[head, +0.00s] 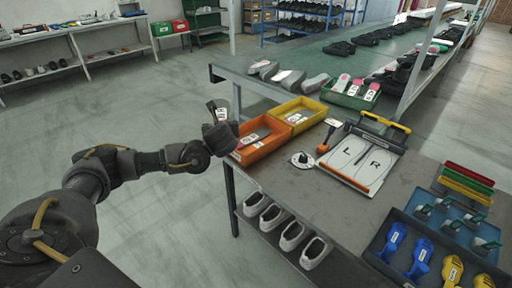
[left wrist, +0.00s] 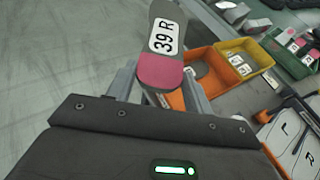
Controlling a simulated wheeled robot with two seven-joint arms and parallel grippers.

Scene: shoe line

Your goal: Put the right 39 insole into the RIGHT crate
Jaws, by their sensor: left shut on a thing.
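My left gripper (head: 217,122) is shut on a grey insole (head: 221,112) and holds it up beside and above the orange crate. In the left wrist view the insole (left wrist: 167,30) stands up between the fingers, with a white "39 R" label and a pink end. The orange crate (head: 264,151) and the yellow crate (head: 309,124) stand side by side at the table's left edge. They also show in the left wrist view, orange (left wrist: 224,97) and yellow (left wrist: 264,67). Both hold pieces with white labels. I cannot read which crate is RIGHT. My right gripper is out of view.
A board marked L and R (head: 362,158) lies right of the crates, with a round dark-topped item (head: 302,160) nearby. A green crate (head: 350,99) with labelled insoles stands behind. Shoes (head: 292,235) sit on the lower shelf.

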